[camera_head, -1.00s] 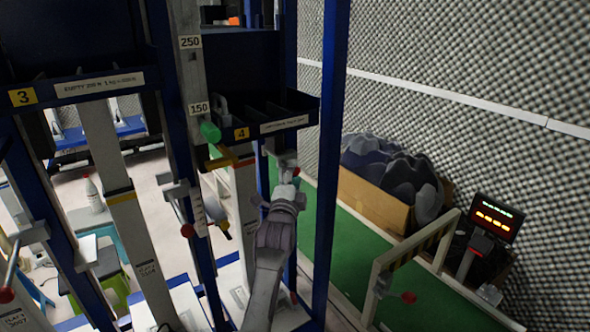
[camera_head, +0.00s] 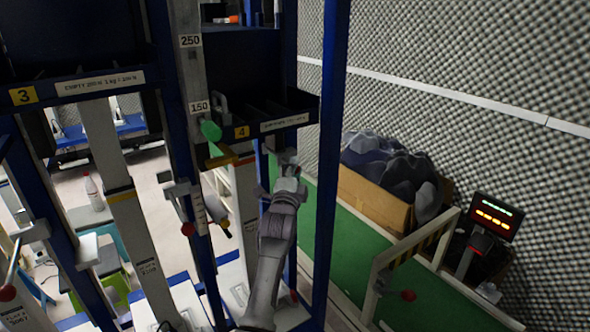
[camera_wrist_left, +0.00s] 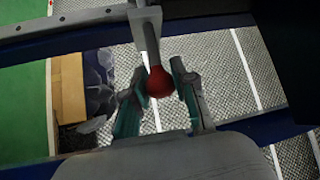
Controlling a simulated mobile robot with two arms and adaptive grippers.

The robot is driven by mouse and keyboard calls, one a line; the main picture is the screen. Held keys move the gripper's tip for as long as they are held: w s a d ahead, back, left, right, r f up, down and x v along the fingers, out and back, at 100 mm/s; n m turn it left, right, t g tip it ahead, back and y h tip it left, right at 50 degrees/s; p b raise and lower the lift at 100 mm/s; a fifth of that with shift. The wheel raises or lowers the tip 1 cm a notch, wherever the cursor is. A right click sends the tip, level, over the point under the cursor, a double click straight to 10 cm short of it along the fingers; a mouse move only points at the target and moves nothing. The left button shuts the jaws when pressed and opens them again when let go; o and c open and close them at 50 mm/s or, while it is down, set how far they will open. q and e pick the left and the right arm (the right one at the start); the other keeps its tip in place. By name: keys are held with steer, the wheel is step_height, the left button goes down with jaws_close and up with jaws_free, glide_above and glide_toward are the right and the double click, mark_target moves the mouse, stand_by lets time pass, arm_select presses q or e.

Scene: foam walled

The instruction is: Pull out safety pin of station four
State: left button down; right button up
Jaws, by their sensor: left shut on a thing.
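The station four label, a yellow tag with a 4 (camera_head: 241,132), is on the blue rack's shelf edge in the head view. My left gripper (camera_head: 289,171) is below and right of that label, beside a blue upright. In the left wrist view the safety pin's red ball knob (camera_wrist_left: 160,82) sits between the two fingers of my left gripper (camera_wrist_left: 159,73), which is shut on it. A grey metal rod (camera_wrist_left: 150,42) runs from the knob up to a pale block (camera_wrist_left: 146,14). In the head view the gripper hides the knob. My right gripper is in neither view.
Blue uprights (camera_head: 333,130) stand close on the right of my left arm. Station three's yellow label (camera_head: 22,96) is at left. Another red knob (camera_head: 187,229) hangs left of the arm. A green walkway (camera_head: 350,250), a cardboard box (camera_head: 375,205) and a lit display (camera_head: 495,217) are at right.

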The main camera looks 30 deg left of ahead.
arm_select(q)
steer(key=d, duration=0.1)
steer(key=s+d+p, duration=0.1)
steer(key=d, duration=0.2)
steer(key=shift+s, duration=0.4)
steer(key=c, duration=0.9)
jaws_free()
steer(key=v, duration=0.7)
steer(key=shift+s+d, duration=0.15)
steer(key=shift+s, duration=0.05)
steer(key=shift+c, duration=0.3)
